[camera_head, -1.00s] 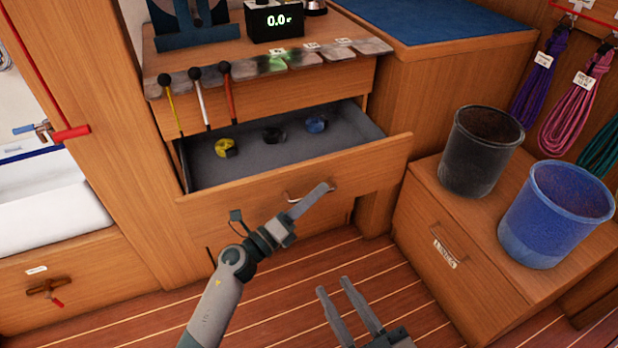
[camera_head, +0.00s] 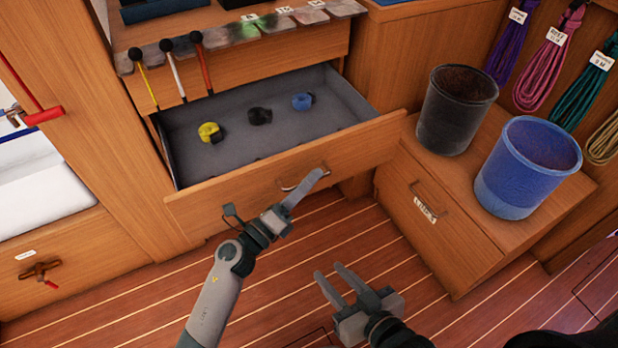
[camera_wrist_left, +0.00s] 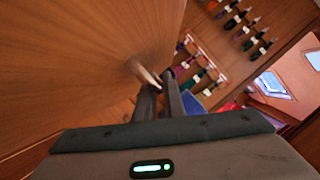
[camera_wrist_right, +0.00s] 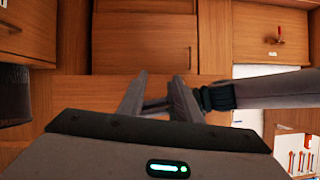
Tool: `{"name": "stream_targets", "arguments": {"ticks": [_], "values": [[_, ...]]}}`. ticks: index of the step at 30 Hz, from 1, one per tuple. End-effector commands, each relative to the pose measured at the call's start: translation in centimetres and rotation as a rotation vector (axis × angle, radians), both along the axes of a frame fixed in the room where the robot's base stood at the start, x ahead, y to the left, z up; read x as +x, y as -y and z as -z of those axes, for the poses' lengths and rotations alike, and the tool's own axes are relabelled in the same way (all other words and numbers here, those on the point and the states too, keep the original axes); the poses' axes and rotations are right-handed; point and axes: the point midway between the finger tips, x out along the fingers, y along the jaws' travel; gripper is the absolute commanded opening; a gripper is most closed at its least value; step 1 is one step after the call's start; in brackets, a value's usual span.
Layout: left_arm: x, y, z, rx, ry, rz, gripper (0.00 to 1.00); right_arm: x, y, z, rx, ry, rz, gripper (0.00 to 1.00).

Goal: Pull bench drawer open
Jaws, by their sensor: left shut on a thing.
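The bench drawer (camera_head: 200,196) stands well open below the bench top, and its grey-lined inside shows. Its metal handle (camera_head: 290,187) is on the front panel. My left gripper (camera_head: 318,175) is shut on this handle. In the left wrist view the handle (camera_wrist_left: 143,74) meets the left gripper's fingertips (camera_wrist_left: 162,75) beside the wooden front. My right gripper (camera_head: 331,278) is open and empty, low over the floor in front of the drawer; it also shows in the right wrist view (camera_wrist_right: 158,80).
The drawer holds yellow-black, black and blue coils (camera_head: 302,101). A black bin (camera_head: 455,112) and a blue bin (camera_head: 520,180) stand on a cabinet (camera_head: 440,245) to the right. Coiled lines (camera_head: 550,70) hang at the back right. The striped floor (camera_head: 270,310) is clear in front.

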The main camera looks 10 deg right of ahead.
Motion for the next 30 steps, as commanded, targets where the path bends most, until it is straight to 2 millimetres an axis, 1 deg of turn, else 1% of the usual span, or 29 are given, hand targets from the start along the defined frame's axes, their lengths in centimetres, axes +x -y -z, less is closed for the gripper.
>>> {"name": "stream_targets", "arguments": {"ticks": [1, 2, 3, 14, 19, 23, 30], "values": [[0.0, -0.1, 0.2, 0.002, -0.002, -0.002, 0.00, 0.0, 0.0, 0.0, 0.000, 0.000, 0.000, 0.31], [0.0, -0.1, 0.2, 0.002, -0.002, -0.002, 0.12, 0.0, 0.0, 0.0, 0.000, 0.001, 0.000, 0.31], [0.0, -0.1, 0.2, 0.002, -0.002, -0.002, 0.17, 0.0, 0.0, 0.0, 0.000, 0.001, 0.000, 0.31], [0.0, -0.1, 0.1, 0.001, -0.001, -0.001, 0.17, 0.0, 0.0, 0.0, -0.001, 0.001, 0.000, 0.31], [-0.6, -0.9, 0.3, 0.001, -0.001, -0.001, 0.17, 0.1, 0.0, -0.1, 0.001, 0.007, 0.001, 0.31], [-1.5, -2.0, 0.7, 0.002, -0.003, 0.000, 0.17, 0.2, 0.0, -0.3, 0.004, 0.019, 0.002, 0.31], [-4.1, -5.4, 1.7, 0.002, -0.003, -0.001, 0.17, 0.5, -0.3, -0.8, 0.013, 0.055, 0.001, 0.31]]}}
